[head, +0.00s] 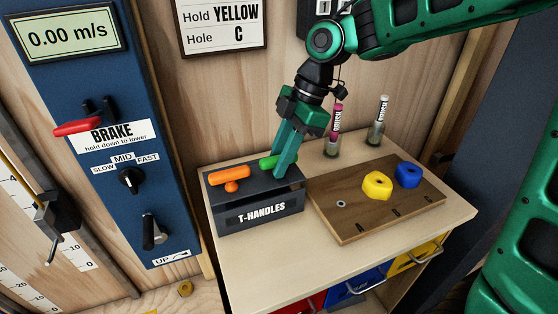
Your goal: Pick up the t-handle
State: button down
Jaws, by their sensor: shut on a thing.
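A dark box labelled T-HANDLES (262,213) stands at the left of the wooden cabinet top. An orange t-handle (229,176) lies across the left part of its top. A green t-handle (267,162) is at the right part of the box. My gripper (283,170) points down over the right side of the box, its fingers shut on the green t-handle. The fingers hide much of the green handle. I cannot tell whether it is lifted clear of the box.
A wooden board (345,228) with a yellow hold (377,186) and a blue hold (407,175) lies to the right. Two upright brushes stand behind it, one pink (337,120) and one white (383,110). A blue brake panel (100,60) is at left. The cabinet top's front is clear.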

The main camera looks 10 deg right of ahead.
notch_tip(320, 180, up, 18)
jog(key=shift+f, duration=0.2)
dwell(0.4)
